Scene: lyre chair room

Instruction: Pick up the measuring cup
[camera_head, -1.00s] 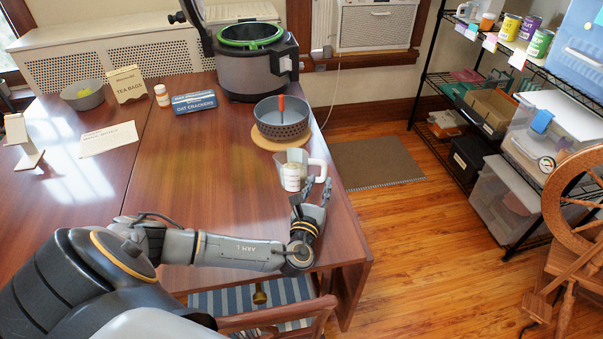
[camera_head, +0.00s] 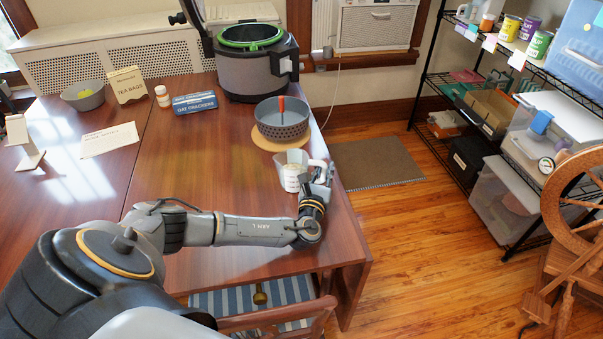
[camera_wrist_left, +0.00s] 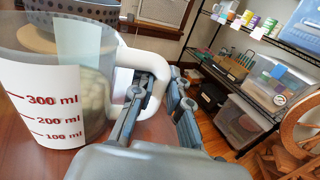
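The clear measuring cup (camera_head: 287,172) stands upright near the right edge of the wooden table in the head view. It has a white handle on its right side and pale contents. In the left wrist view the cup (camera_wrist_left: 52,100) fills the left side, with red marks such as 300 ml. My left gripper (camera_head: 322,177) is at the handle. In the wrist view its fingers (camera_wrist_left: 166,95) are spread, one on the loop side of the handle (camera_wrist_left: 133,58) and one outside it. A gap shows, so the grip is not closed. My right gripper is not in view.
A grey perforated pot (camera_head: 282,122) on a round tan board stands just behind the cup. A large cooker (camera_head: 252,75) stands farther back. The table's middle is clear.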

